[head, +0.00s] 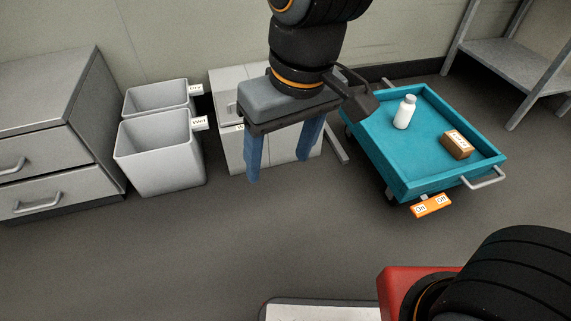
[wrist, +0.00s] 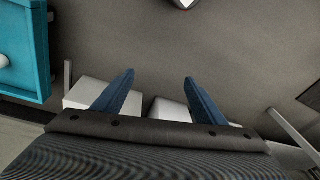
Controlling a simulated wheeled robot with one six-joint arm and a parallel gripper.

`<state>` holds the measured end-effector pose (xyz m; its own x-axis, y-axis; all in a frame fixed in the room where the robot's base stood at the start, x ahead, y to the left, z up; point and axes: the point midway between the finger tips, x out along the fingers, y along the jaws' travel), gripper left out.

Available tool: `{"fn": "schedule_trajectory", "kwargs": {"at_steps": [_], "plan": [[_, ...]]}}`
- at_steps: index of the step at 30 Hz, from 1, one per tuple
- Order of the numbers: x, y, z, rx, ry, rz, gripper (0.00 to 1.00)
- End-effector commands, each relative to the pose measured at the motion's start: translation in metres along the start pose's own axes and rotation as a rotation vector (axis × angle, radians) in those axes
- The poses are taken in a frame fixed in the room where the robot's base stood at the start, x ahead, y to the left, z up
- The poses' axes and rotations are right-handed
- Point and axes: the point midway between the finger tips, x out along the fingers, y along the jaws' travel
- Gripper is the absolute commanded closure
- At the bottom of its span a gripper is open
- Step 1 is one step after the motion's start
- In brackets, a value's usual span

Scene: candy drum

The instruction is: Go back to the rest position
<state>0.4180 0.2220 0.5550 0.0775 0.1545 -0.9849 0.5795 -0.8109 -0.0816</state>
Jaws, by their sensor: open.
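My gripper (head: 283,160) hangs in the upper middle of the head view, with its two blue fingers pointing down and spread apart. It is open, and nothing shows between the fingers. In the head view it is in front of a light grey cabinet (head: 232,150) and left of a teal cart. In the wrist view the blue fingers (wrist: 158,85) are apart, with the grey floor and pale boxes behind them.
The teal cart (head: 393,178) holds a white bottle (head: 405,112) and a brown box (head: 456,146). An orange On/Off sign (head: 431,206) is at its front. Two grey bins (head: 160,160) and a drawer unit (head: 50,145) stand left. A shelf (head: 510,58) stands right. Middle floor is clear.

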Motion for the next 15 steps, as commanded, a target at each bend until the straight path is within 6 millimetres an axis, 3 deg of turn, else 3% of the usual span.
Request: {"fn": "schedule_trajectory", "kwargs": {"at_steps": [3, 6, 15], "plan": [[-0.009, -0.016, 0.031, -0.034, -0.054, -0.020, 0.35], [-0.011, -0.020, 0.043, -0.043, -0.077, -0.027, 0.35], [-0.011, -0.021, 0.045, -0.043, -0.081, -0.028, 0.35]]}}
